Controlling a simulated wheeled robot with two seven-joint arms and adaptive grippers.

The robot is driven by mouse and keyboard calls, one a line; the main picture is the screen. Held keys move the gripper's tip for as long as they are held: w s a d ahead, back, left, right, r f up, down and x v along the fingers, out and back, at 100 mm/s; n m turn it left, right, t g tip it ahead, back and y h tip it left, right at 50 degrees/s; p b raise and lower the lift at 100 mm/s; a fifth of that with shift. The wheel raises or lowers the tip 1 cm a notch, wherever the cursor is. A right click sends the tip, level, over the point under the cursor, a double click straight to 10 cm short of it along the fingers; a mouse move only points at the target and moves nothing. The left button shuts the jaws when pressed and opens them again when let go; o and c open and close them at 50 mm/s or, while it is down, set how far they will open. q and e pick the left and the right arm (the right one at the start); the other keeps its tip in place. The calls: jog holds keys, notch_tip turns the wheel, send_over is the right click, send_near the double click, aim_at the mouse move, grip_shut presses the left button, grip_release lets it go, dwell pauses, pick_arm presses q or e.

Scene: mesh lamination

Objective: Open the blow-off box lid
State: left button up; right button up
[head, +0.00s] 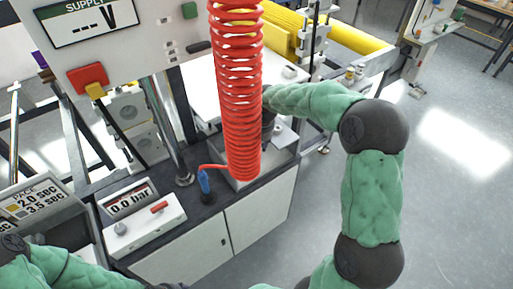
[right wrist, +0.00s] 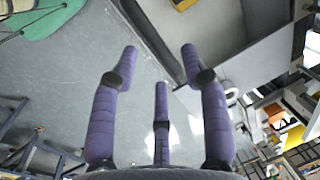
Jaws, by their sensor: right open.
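A pale grey box, which looks like the blow-off box (head: 281,153), stands on the dark cabinet top in the head view. The red coiled hose and my right gripper hide much of it, so I cannot tell how its lid lies. My right gripper (head: 268,128) is at the box's far side, partly behind the hose. In the right wrist view its purple fingers (right wrist: 160,68) are spread and empty. A grey walled surface (right wrist: 225,25) lies beyond the right finger there; I see no contact. My left arm enters at the lower left, its gripper out of frame.
The red coiled hose (head: 238,90) hangs in front of the box, ending at a blue nozzle (head: 204,182). A pressure panel (head: 143,218) stands on the cabinet (head: 245,225) to the left. Yellow rollers (head: 350,36) are behind. Open floor (head: 450,200) lies at right.

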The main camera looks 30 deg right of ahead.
jog(key=shift+w+f, duration=0.15)
jog(key=shift+f, duration=0.7)
grip_shut()
